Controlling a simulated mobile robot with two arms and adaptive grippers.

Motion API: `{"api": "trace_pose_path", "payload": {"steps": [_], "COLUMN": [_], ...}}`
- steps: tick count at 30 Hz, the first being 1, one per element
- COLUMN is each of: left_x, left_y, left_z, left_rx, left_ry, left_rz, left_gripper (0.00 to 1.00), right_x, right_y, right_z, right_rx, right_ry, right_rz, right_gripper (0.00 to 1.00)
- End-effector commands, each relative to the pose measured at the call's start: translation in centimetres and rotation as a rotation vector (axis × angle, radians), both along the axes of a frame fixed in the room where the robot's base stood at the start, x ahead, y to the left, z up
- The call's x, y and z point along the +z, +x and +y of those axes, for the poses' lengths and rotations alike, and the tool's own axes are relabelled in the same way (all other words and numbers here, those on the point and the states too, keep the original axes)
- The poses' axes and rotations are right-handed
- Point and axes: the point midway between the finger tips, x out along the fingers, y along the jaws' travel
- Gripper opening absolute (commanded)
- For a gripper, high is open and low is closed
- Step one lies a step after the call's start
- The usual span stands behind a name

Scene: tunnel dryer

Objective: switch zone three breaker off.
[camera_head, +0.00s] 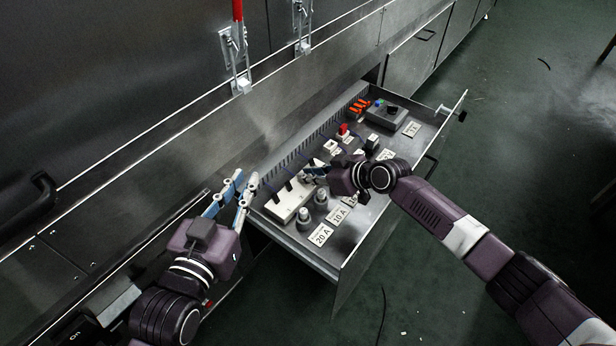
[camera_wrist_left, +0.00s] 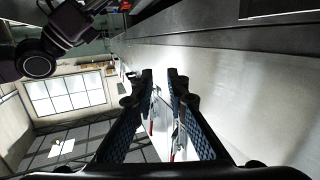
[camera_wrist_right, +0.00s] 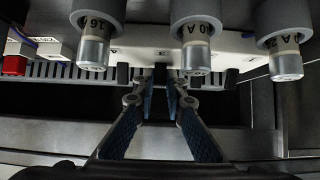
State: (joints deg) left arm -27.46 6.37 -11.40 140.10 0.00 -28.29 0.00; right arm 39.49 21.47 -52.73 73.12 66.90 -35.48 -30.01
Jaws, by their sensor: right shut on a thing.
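A white breaker block (camera_head: 283,208) with a row of black toggles sits in the open drawer. It also shows in the right wrist view (camera_wrist_right: 145,52), behind grey fuse holders. My right gripper (camera_head: 309,171) is at the far end of this block, its fingers shut on a black toggle. In the right wrist view the fingertips (camera_wrist_right: 167,78) meet at the block's edge and partly hide the toggle. I cannot read which zone it is. My left gripper (camera_head: 246,178) is open and empty above the drawer's near left corner; its parted fingers show in the left wrist view (camera_wrist_left: 163,78).
The drawer (camera_head: 350,250) also holds fuse holders (camera_head: 304,220) with 20 A cards (camera_head: 321,235), a red switch (camera_head: 343,129), orange parts (camera_head: 359,105) and a grey box (camera_head: 387,115). A steel wall with a red-handled latch (camera_head: 237,60) stands behind. Green floor is free at right.

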Motion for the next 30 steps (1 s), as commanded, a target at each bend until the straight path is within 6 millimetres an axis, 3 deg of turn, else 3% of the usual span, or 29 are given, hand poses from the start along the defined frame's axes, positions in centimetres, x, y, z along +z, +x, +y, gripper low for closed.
{"api": "trace_pose_path", "payload": {"steps": [6, 12, 28, 29, 30], "left_x": [4.3, 6.6, 7.5, 7.5, 7.5], "left_y": [0.3, 0.1, -0.1, -0.1, -0.1], "left_z": [-0.7, -0.9, -0.9, -0.9, -0.9], "left_rx": [-0.013, -0.018, -0.020, -0.020, -0.020], "left_ry": [-0.051, -0.076, -0.086, -0.086, -0.086], "left_rz": [-0.197, -0.295, -0.333, -0.332, -0.332], "left_gripper": [0.14, 0.14, 0.14, 0.14, 0.14], "right_x": [-0.3, -0.2, -0.1, -0.1, -0.1], "right_y": [-0.1, -0.1, -0.1, -0.1, -0.1], "right_z": [-0.2, -0.2, -0.2, -0.2, -0.2], "right_rx": [0.000, 0.000, -0.001, -0.001, -0.001], "right_ry": [0.024, 0.038, 0.043, 0.043, 0.043], "right_rz": [-0.018, -0.028, -0.031, -0.031, -0.031], "right_gripper": [0.00, 0.00, 0.00, 0.12, 0.17]}}
